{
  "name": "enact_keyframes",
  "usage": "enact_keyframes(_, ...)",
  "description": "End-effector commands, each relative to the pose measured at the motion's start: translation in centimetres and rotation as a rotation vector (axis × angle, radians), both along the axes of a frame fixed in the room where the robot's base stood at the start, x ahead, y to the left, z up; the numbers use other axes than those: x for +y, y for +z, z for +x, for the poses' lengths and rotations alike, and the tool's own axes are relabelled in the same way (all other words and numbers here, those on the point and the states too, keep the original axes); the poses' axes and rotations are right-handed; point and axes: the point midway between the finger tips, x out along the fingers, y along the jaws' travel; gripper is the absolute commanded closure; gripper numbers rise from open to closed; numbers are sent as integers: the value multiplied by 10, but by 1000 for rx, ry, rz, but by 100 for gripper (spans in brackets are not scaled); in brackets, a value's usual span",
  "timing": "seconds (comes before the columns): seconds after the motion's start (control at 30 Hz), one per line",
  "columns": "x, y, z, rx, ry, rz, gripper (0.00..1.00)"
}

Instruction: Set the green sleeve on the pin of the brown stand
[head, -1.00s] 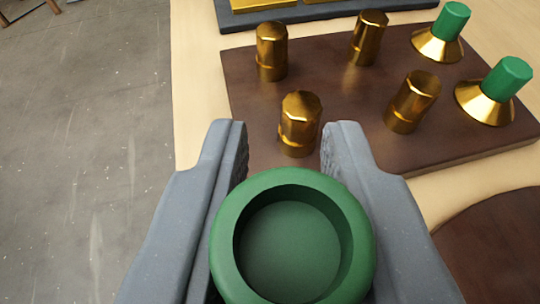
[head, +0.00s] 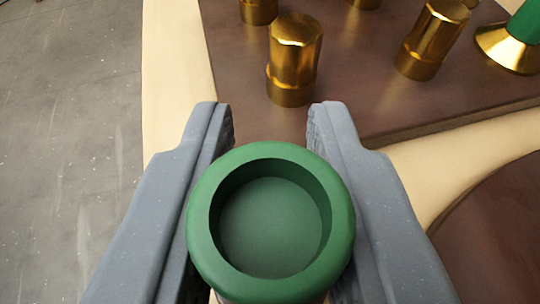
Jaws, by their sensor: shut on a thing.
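The green sleeve (head: 203,225) is held between the two grey fingers of my gripper (head: 270,125), in the lower middle of the head view. I look down into its round rim and hollow. Its lower part is mostly hidden. A round dark-brown piece (head: 500,235), perhaps the brown stand, is cut off at the lower right. No pin shows on its visible part. The sleeve is to the left of this piece and in front of the brown board.
A brown board (head: 365,105) lies ahead with several brass posts, the nearest (head: 293,60) just beyond my fingertips. A brass cone with a green top (head: 525,25) is at the upper right. Pale tabletop (head: 455,155) is bare between board and round piece. Grey floor lies left.

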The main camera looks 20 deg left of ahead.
Motion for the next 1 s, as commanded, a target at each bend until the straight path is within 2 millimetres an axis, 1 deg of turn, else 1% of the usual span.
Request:
enact_keyframes(0.57, 1, -10, 0, 0, 1, 0, 100)
enact_keyframes(0.6, 1, -10, 0, 0, 1, 0, 75)
enact_keyframes(0.67, 1, -10, 0, 0, 1, 0, 59)
enact_keyframes(0.7, 1, -10, 0, 0, 1, 0, 53)
enact_keyframes(1.0, 1, -9, -1, 0, 1, 0, 53)
